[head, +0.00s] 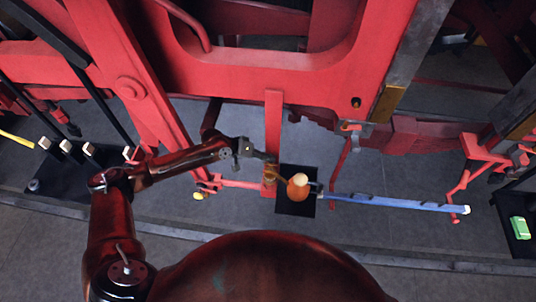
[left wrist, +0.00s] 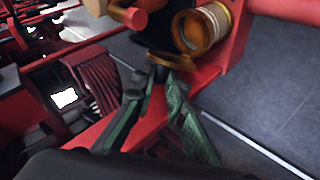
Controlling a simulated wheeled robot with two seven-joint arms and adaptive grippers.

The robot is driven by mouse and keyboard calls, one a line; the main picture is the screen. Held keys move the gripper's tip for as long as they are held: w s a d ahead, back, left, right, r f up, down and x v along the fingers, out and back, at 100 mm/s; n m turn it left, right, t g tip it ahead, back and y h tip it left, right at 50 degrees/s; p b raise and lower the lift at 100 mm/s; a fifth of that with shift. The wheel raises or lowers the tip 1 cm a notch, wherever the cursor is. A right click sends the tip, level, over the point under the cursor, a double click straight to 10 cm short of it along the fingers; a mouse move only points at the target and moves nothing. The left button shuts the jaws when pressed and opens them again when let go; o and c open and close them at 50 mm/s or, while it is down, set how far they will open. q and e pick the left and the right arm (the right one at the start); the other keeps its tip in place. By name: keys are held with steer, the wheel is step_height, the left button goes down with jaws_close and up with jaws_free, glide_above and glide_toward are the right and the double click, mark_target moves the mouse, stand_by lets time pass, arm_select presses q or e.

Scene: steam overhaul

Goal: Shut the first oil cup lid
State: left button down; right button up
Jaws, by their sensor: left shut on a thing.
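The brass oil cup (left wrist: 200,28) shows at the top of the left wrist view, its round mouth uncovered. A thin curved brass piece, which looks like its lid (left wrist: 172,61), stands open just below the mouth. My left gripper (left wrist: 160,76) has its green fingers closed together at this brass piece, apparently on its edge. The exact grip is hard to see. The lid is too small to make out there. My right gripper is not in view.
A long blue bar (head: 395,202) extends right from there. Red frame members (head: 260,62) cross above. A green block (head: 520,228) lies at far right.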

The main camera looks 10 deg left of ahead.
arm_select(q)
steer(key=shift+s+f+m+t+p, duration=0.15)
steer(key=shift+s+m+t+p, duration=0.35)
steer(key=shift+s+t+p, duration=0.4)
steer(key=shift+s+f+m+t+h+p, duration=0.3)
steer(key=shift+s+m+t+p, duration=0.15)
steer(key=shift+t, duration=0.25)
steer(key=shift+w, duration=0.1)
steer(key=c, duration=1.9)
jaws_free()
steer(key=shift+r, duration=0.1)
steer(key=shift+c, duration=0.2)
steer(key=v, duration=1.2)
